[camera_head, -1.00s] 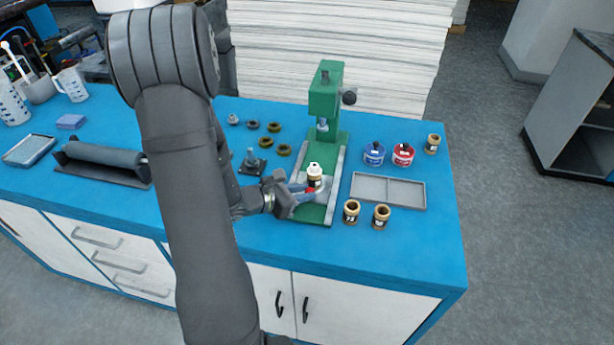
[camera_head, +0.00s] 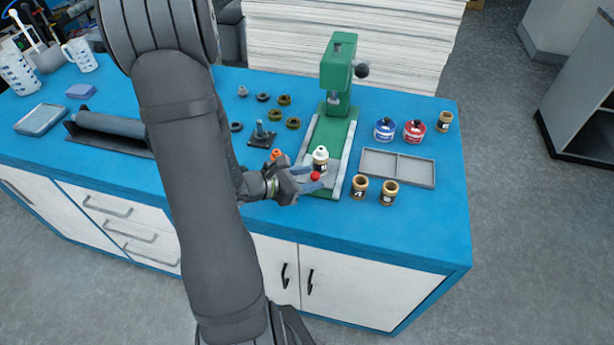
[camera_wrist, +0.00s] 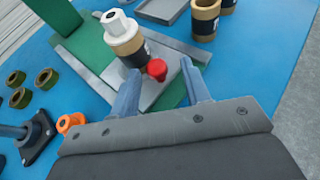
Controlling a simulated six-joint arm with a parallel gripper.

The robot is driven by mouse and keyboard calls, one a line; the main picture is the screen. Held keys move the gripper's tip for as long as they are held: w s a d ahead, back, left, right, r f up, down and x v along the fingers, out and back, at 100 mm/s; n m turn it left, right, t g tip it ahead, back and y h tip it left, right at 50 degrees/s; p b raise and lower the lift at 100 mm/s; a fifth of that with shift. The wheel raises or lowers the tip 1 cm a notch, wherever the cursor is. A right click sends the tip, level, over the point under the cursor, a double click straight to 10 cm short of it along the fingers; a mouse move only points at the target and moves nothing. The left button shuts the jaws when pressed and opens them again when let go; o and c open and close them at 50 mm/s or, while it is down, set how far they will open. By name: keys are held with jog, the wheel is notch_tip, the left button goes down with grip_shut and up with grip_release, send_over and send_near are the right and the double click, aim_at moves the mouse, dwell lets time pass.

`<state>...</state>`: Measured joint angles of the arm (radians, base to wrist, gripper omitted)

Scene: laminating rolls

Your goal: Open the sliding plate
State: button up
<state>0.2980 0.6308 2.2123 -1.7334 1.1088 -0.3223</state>
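The sliding plate (camera_wrist: 172,92) is a grey metal plate on the green press base (camera_head: 328,125). It has a red knob (camera_wrist: 157,69), which also shows in the head view (camera_head: 315,176). A white-capped roll or bottle with a dark band (camera_head: 320,160) stands upright at the plate, behind the knob; it also shows in the wrist view (camera_wrist: 124,40). My gripper (camera_wrist: 160,78) is open, with one finger on each side of the knob, near the fingertips. I cannot tell whether either finger touches it. In the head view my gripper (camera_head: 318,179) is low over the front of the press base.
Two brown-and-black rolls (camera_head: 360,187) and a grey divided tray (camera_head: 398,167) stand right of the press. Blue (camera_head: 384,129) and red (camera_head: 414,130) pots are behind the tray. A dark-based post (camera_head: 262,135), an orange knob (camera_wrist: 70,122) and several rings lie left.

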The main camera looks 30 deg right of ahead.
jog(key=v, duration=1.7)
jog(key=shift+a, duration=0.25)
jog(key=x, duration=1.7)
jog(key=shift+w+r, duration=0.1)
jog(key=shift+r, duration=0.05)
jog(key=shift+a, duration=0.1)
jog(key=v, duration=1.4)
dwell(0.6)
